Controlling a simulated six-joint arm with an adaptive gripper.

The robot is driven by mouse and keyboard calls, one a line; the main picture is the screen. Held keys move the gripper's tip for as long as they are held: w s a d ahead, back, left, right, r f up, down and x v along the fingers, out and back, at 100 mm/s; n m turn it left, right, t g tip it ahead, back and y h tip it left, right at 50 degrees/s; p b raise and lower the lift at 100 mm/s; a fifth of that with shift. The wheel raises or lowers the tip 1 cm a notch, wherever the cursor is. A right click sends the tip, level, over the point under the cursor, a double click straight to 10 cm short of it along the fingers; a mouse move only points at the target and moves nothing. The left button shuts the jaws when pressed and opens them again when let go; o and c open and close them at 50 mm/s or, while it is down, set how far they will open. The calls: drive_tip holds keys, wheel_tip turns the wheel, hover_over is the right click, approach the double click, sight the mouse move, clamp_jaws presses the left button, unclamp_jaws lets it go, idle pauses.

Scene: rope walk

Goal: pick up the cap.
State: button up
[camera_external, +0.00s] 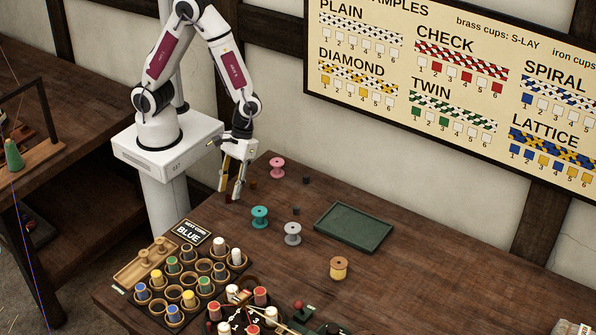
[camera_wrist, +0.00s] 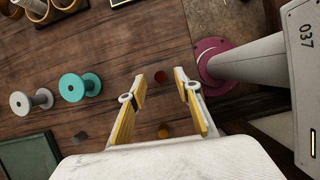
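I cannot tell for certain which piece is the cap. My gripper (camera_external: 232,190) points down near the table edge. In the wrist view (camera_wrist: 171,77) its yellow fingers are apart with nothing gripped. Its height above the table is unclear.
Two small dark blocks (camera_external: 306,180) (camera_external: 295,211) lie nearby. A cup rack (camera_external: 160,298) is at the front left.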

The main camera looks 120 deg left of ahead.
drive_tip(key=shift+x, duration=1.1)
drive_tip(key=shift+c, duration=0.5)
drive_tip(key=c, duration=0.8)
